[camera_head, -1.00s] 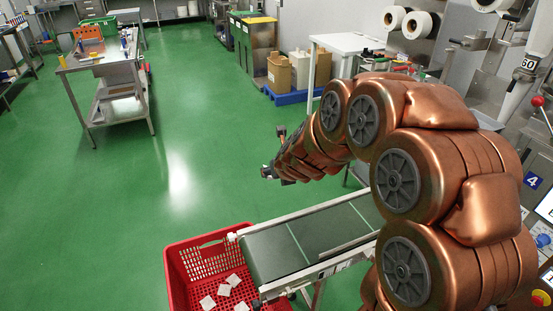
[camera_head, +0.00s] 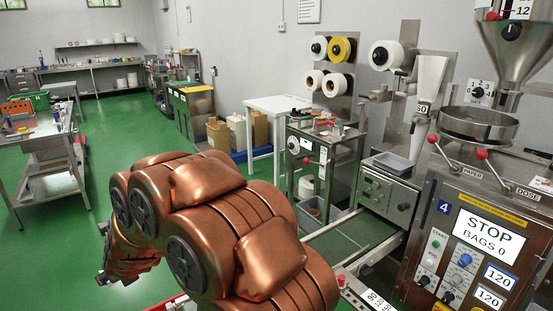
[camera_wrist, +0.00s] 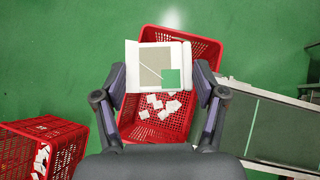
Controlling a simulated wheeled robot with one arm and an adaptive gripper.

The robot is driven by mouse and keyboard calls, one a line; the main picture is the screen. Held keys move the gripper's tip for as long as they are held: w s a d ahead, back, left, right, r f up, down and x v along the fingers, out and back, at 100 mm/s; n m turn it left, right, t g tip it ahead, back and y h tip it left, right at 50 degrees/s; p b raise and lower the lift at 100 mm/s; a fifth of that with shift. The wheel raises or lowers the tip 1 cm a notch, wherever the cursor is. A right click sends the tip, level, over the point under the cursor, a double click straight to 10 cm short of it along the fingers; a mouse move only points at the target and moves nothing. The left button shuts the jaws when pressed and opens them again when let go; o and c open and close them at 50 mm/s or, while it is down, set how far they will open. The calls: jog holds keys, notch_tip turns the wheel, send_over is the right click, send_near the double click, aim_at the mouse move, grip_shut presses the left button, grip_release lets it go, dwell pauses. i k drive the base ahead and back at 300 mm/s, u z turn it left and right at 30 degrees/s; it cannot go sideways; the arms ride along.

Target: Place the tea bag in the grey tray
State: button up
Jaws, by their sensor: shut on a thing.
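In the wrist view, the tea bag (camera_wrist: 155,62) is a white square with a beige panel and a green tag. My gripper (camera_wrist: 160,80) is shut on it, with one finger at each side edge. In the head view, my gripper (camera_head: 103,277) shows only as a small dark end at the lower left, and the tea bag is hidden there. A small grey tray (camera_head: 393,167) sits on top of the machine, right of centre in the head view, well apart from my gripper.
In the wrist view, a red crate (camera_wrist: 198,46) with several loose tea bags lies below my gripper, beside a conveyor (camera_wrist: 285,130). Another red crate (camera_wrist: 62,128) is at the left. The packing machine (camera_head: 440,215) fills the right. Green floor (camera_head: 110,170) is open at left.

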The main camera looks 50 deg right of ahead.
aim_at(393, 164)
jog(key=u, duration=1.2)
jog(key=k, duration=2)
jog(key=z, duration=2)
jog(key=i, duration=0.5)
